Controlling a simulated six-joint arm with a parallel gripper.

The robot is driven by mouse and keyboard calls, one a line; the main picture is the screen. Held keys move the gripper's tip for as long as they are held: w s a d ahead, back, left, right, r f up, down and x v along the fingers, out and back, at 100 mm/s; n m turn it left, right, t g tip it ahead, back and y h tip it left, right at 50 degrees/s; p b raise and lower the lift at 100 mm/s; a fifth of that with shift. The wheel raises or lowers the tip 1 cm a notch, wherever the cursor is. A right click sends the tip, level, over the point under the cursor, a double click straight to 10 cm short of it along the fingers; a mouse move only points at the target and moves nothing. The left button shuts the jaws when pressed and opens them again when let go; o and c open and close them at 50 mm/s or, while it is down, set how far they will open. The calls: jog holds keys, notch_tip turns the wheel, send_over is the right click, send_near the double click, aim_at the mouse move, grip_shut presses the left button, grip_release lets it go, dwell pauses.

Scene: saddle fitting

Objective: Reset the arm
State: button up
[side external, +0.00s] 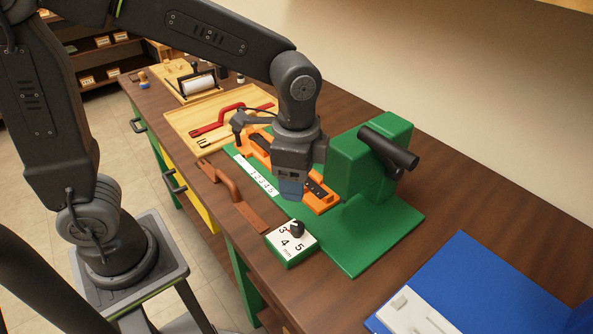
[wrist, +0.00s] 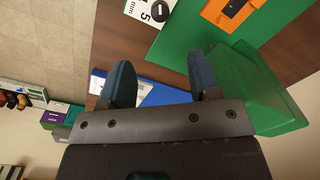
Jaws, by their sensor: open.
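My gripper (wrist: 160,84) is open and empty in the wrist view, with its two dark blue fingertips well apart. In the side external view my gripper (side external: 291,190) points down over the green base plate, in front of the orange fixture (side external: 322,197). It hides part of that fixture, and I cannot tell how far above it the fingertips are. The green block (side external: 365,150) with a black cylindrical handle (side external: 388,149) stands just to the right of my gripper. The green block (wrist: 262,95) also shows close beside the right finger in the wrist view.
A dial box (side external: 291,243) marked with numbers sits at the bench's front edge. A brown handled tool (side external: 235,195) lies left of the plate. A red handled tool (side external: 218,122) lies on a wooden board (side external: 183,119). A blue mat (side external: 478,285) lies at right. Bare bench (side external: 470,215) lies behind it.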

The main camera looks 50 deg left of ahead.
jog(key=shift+r, duration=0.35)
jog(key=s+a+r+n+t, duration=0.5)
jog(key=s+a+r+n, duration=0.1)
jog(key=s+a+n, duration=0.3)
jog(key=shift+s+a+n, duration=0.25)
jog(key=shift+s+n, duration=0.15)
jog(key=shift+n, duration=0.3)
